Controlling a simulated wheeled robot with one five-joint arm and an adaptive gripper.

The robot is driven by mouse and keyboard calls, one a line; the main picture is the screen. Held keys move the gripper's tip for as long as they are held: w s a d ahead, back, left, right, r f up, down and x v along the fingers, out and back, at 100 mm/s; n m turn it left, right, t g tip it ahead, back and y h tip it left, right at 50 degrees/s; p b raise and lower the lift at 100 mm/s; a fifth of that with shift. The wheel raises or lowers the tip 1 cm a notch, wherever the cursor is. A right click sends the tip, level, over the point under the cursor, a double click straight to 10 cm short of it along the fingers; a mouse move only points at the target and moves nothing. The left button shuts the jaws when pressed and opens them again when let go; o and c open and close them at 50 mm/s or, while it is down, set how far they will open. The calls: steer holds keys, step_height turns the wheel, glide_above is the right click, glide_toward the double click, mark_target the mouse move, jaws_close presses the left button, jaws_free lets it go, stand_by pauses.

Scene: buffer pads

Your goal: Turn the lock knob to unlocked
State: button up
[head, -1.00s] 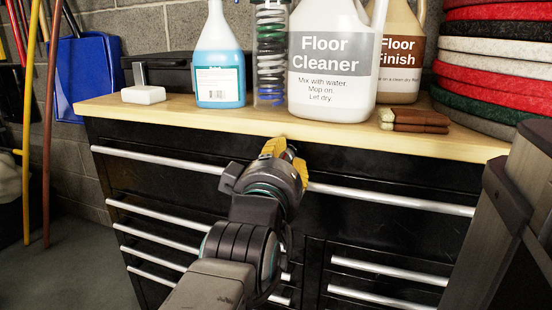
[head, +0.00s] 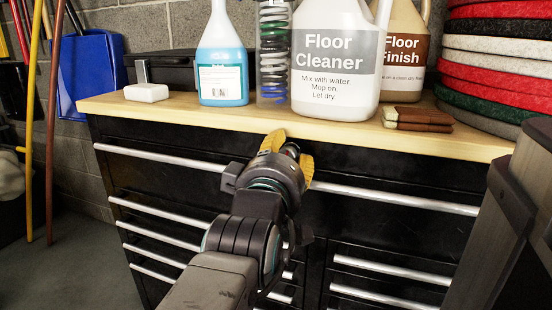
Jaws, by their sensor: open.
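The black tool cabinet (head: 400,160) has a wooden top and silver drawer handles. My gripper (head: 290,155) is at the front of its top drawer, just under the edge of the wooden top. Its two yellow fingers are open and spread apart, one at upper left and one at lower right. A small dark and silvery part with a reddish spot, perhaps the lock knob (head: 291,150), shows between the fingers. It is too small and too covered by my gripper to tell its turn position or whether the fingers touch it.
Long drawer handles (head: 400,199) run beside my gripper.

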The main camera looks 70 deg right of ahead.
steer(key=shift+a, duration=0.15)
steer(key=s+a, duration=0.2)
steer(key=a, duration=0.9)
steer(key=shift+a+r, duration=0.15)
steer(key=shift+a, duration=0.15)
steer(key=shift+w, duration=0.1)
